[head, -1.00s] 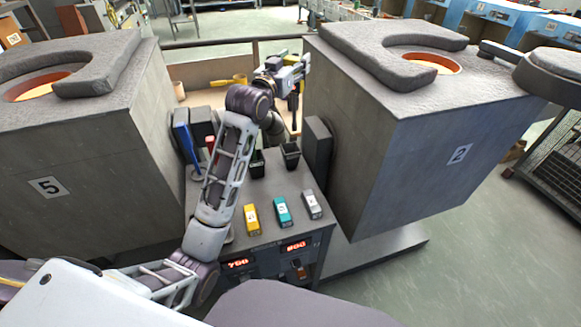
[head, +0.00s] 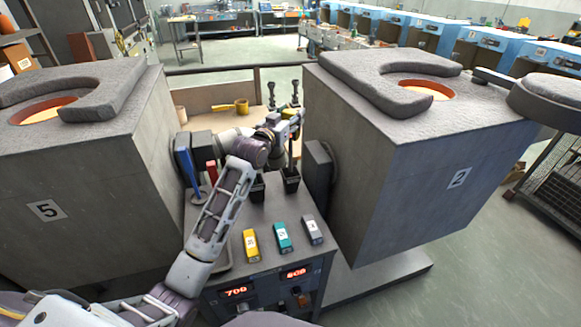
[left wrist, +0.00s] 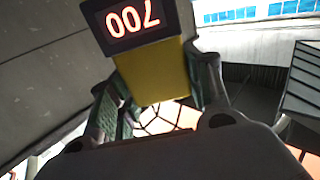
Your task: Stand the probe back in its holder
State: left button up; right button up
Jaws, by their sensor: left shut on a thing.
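My left gripper (head: 287,124) is above the back of the grey console and shut on the yellow probe (head: 289,112). A thin dark shaft hangs down from the gripper over the right black cup-shaped holder (head: 291,184). I cannot tell whether its tip is inside. My right gripper is out of view.
Furnace 5 (head: 90,185) and furnace 2 (head: 400,180) flank the console (head: 267,268) closely. Yellow (head: 251,245), teal (head: 282,238) and grey (head: 312,230) blocks lie on its front. Blue (head: 187,160) and red (head: 211,170) handled tools stand at its left.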

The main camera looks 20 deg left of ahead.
aim_at(291, 144)
pick_arm(q)
notch_tip(291, 144, down, 3)
jog(key=shift+f, duration=0.65)
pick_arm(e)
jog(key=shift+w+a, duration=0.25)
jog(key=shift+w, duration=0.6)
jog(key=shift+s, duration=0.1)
